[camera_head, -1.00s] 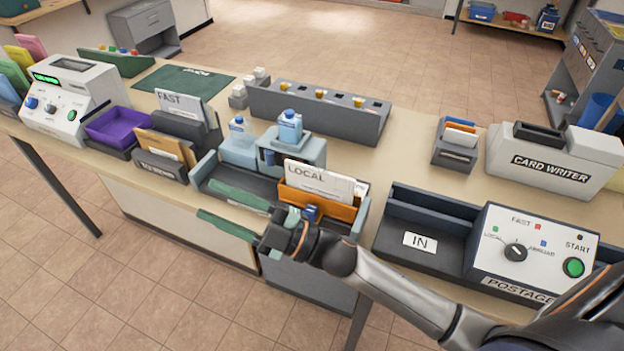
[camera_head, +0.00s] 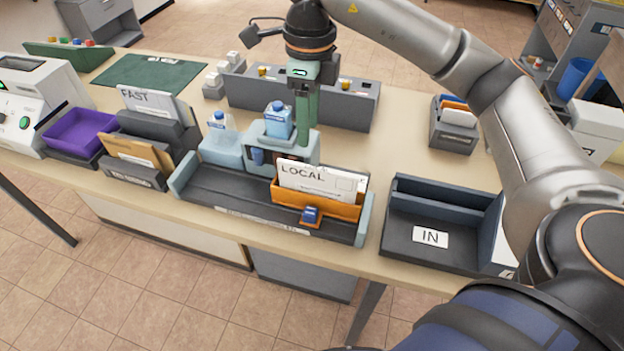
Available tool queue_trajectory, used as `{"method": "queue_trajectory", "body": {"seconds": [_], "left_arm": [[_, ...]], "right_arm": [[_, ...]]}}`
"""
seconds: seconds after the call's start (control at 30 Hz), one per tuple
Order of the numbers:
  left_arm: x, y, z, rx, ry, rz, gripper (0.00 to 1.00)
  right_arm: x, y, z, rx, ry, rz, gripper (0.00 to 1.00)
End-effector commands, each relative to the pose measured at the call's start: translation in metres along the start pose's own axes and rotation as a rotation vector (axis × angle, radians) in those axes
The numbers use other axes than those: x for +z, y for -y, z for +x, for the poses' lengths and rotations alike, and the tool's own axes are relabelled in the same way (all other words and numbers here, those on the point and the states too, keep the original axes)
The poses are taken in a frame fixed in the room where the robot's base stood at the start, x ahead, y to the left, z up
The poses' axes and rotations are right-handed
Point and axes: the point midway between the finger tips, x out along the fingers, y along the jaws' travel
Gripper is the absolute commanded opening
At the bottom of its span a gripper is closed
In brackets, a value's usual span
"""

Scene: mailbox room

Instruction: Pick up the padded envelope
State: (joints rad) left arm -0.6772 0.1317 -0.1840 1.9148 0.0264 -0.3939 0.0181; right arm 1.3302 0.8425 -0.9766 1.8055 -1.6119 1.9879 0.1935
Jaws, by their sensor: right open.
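A tan envelope (camera_head: 134,147), which looks like the padded one, stands in a dark grey holder (camera_head: 136,176) at the left of the table, behind a white label strip. My right gripper (camera_head: 305,128) points down with its green fingers in front of the pale blue dispenser with a bottle at the middle of the table. It is open, and nothing shows between the fingers, which overlap in this view. It is well to the right of the envelope. My left gripper is not in view.
An orange box of LOCAL letters (camera_head: 318,206) stands in the dark tray (camera_head: 215,193). FAST letters (camera_head: 150,102), a purple tray (camera_head: 80,131) and a bottle (camera_head: 219,132) are near the envelope. A long grey block (camera_head: 350,104) lies behind my gripper; an IN tray (camera_head: 455,250) is at right.

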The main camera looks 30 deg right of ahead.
Motion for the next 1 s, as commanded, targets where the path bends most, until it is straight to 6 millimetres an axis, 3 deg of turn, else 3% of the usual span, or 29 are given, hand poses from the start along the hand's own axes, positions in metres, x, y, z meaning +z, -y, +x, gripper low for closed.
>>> {"method": "queue_trajectory", "body": {"seconds": [0.13,0.5,0.77,1.0], "left_arm": [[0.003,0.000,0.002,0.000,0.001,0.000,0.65],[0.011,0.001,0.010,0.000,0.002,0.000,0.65],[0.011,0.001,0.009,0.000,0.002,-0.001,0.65],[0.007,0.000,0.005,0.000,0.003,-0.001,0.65]], "right_arm": [[-0.006,0.007,0.007,-0.031,-0.019,0.014,0.50],[-0.007,0.007,0.061,-0.027,-0.016,0.011,0.50],[-0.009,0.008,0.073,-0.028,-0.015,0.012,0.50],[-0.019,0.007,0.102,-0.026,-0.018,0.013,0.50]]}}
